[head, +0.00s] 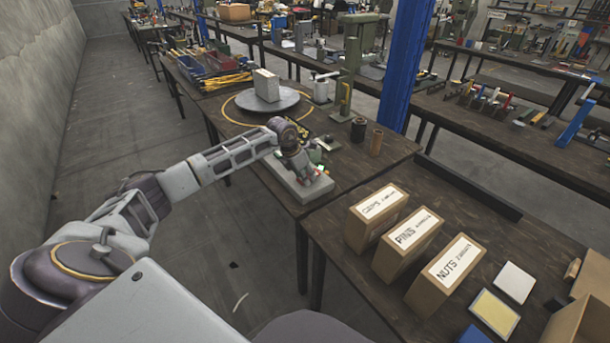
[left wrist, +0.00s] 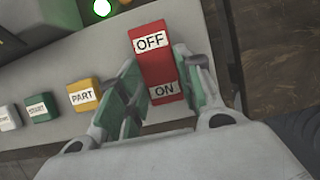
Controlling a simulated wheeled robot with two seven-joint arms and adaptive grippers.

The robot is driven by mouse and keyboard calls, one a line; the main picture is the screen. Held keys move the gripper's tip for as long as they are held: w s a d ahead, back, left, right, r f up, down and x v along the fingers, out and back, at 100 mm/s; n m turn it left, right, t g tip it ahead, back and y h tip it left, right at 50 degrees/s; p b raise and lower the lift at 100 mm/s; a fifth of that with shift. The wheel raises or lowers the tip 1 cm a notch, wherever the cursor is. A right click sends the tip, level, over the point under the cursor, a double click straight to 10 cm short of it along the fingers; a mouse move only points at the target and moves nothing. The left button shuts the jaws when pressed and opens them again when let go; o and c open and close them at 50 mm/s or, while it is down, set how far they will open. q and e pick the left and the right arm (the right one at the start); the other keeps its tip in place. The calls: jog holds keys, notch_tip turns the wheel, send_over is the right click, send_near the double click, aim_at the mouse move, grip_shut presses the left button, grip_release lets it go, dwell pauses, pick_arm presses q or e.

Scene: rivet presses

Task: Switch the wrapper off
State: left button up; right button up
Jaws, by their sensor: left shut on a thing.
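The wrapper's round turntable (head: 287,101) stands on the table with a pale block (head: 266,86) on it. Its grey control panel (head: 285,188) lies at the near table edge. In the left wrist view the panel has a red rocker switch (left wrist: 153,65) marked OFF at the far end and ON at the near end. My left gripper (head: 312,172) is over the panel, partly hidden by its own wrist. In the wrist view its fingers (left wrist: 160,85) straddle the switch, shut on its sides near the ON end. My right gripper is not in view.
Yellow PART (left wrist: 82,96) and green START (left wrist: 40,107) buttons sit left of the switch, with a white one beside them. A green lamp (left wrist: 102,8) glows above. Boxes marked PINS (head: 408,240) and NUTS (head: 447,274) stand to the right. A blue post (head: 405,60) rises behind.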

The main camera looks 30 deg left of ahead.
pick_arm(q)
jog(key=shift+r, duration=0.1)
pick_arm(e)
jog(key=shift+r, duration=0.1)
pick_arm(q)
jog(key=shift+w+g+p, duration=0.1)
jog(key=shift+g+p, duration=0.2)
jog(key=shift+p, duration=0.1)
jog(key=shift+w+r+p, duration=0.1)
jog(key=shift+p, duration=0.2)
jog(key=shift+d+g+y+p, duration=0.1)
jog(key=shift+g+y+p, duration=0.25)
jog(key=shift+g, duration=0.35)
jog(key=shift+w+g, duration=0.15)
jog(key=shift+g, duration=0.25)
jog(key=shift+y+p, duration=0.3)
jog(key=shift+y, duration=0.05)
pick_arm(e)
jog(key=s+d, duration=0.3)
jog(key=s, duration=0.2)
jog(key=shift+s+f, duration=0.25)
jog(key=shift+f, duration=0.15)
